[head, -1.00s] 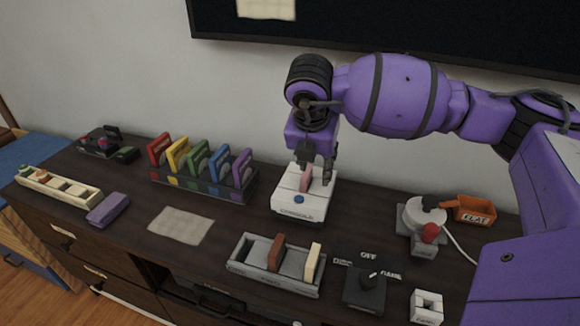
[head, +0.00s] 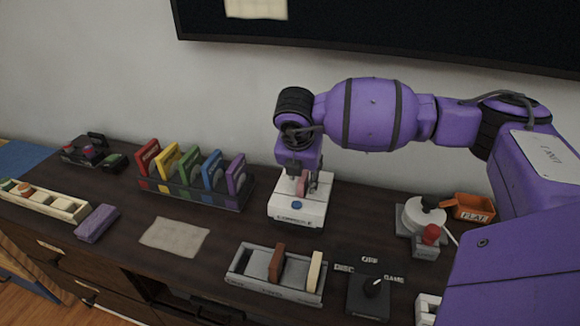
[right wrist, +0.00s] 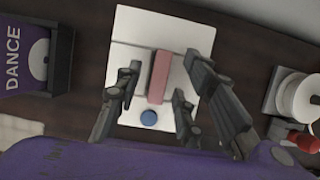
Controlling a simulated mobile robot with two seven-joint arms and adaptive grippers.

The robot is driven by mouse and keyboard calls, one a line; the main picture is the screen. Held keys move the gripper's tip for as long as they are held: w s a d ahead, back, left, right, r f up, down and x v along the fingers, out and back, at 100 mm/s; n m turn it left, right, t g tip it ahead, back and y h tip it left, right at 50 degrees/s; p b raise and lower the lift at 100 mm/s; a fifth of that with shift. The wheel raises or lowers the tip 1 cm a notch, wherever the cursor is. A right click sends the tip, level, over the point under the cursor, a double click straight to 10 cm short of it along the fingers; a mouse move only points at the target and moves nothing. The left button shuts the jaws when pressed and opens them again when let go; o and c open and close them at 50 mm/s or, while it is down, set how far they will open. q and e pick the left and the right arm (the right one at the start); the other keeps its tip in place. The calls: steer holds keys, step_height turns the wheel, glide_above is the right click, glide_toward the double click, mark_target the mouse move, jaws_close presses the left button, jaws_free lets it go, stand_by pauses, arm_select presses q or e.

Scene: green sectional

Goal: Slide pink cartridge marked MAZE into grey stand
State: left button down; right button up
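The pink cartridge (head: 302,184) stands upright in the slot of a white console (head: 290,211) with a blue button. In the right wrist view, the cartridge (right wrist: 159,76) shows from above; I cannot read a label on it. My right gripper (head: 303,178) is over the console; in the right wrist view its fingers (right wrist: 157,88) are open on both sides of the cartridge with gaps. The grey stand (head: 250,285) is at the front of the cabinet top, holding a brown cartridge (head: 277,262) and a cream cartridge (head: 315,271), with bare slots at its left. My left gripper is out of view.
A rack of coloured disc cases (head: 193,177) stands left of the console. A beige cloth (head: 174,237) lies left of the stand.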

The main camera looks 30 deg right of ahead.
jaws_close()
stand_by(0.3)
